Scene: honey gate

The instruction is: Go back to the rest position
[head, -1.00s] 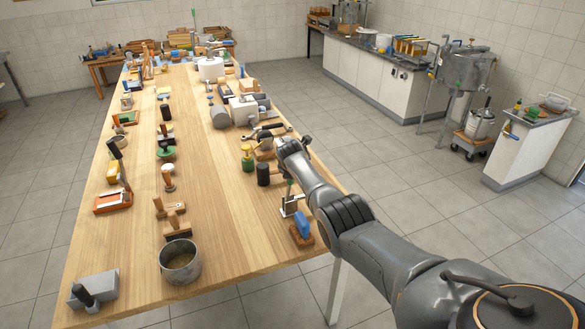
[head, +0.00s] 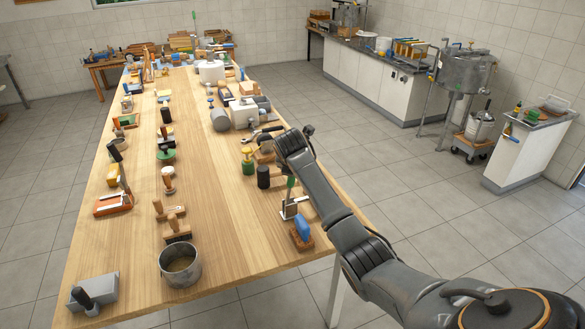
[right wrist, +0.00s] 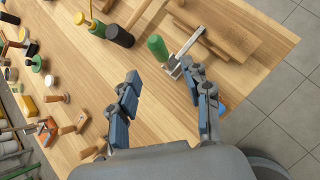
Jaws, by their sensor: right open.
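My right arm reaches in from the right in the head view, over the right edge of the long wooden table (head: 225,190). My right gripper (head: 291,144) is above that edge, with its fingers mostly hidden there. In the right wrist view, its two blue-padded fingers (right wrist: 164,88) are spread apart with nothing between them. Bare wood and tools lie below and beyond them. A green-handled tool (right wrist: 158,47) lies just beyond the fingers, near the right one. My left gripper is in no view.
A metal pot (head: 180,265), a blue-topped brush (head: 302,233) and a black-topped tool (head: 263,177) stand on the table near my arm. The table's middle strip is clear. Open floor (head: 400,180) lies to the right, before a white counter (head: 385,85).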

